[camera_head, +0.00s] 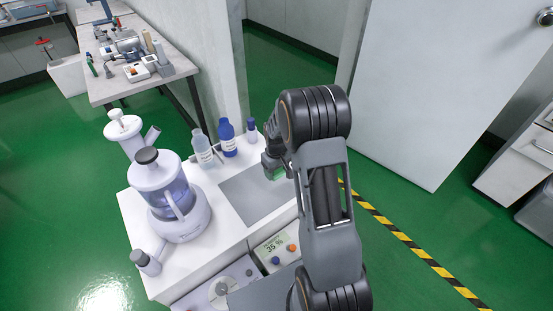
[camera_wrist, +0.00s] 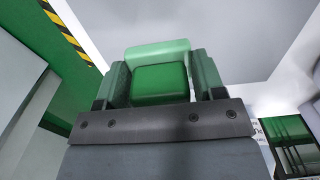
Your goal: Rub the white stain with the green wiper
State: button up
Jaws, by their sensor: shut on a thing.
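My gripper (camera_head: 272,162) reaches over the grey panel (camera_head: 242,196) set in the white worktop. It is shut on the green wiper (camera_wrist: 160,84), a green block seen between the two fingers in the wrist view. A small green part of the wiper (camera_head: 279,174) shows under the gripper in the head view, over or on the panel's right part. I cannot tell whether it touches the panel. The white stain cannot be made out in either view; my arm and the wiper hide part of the panel.
A white and blue processor-like machine (camera_head: 172,197) stands left of the panel. A clear bottle (camera_head: 202,146), a blue bottle (camera_head: 227,138) and a smaller blue-capped bottle (camera_head: 251,130) stand behind it.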

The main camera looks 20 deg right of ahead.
jog(key=shift+r+p, duration=1)
jog(key=shift+r, duration=0.6)
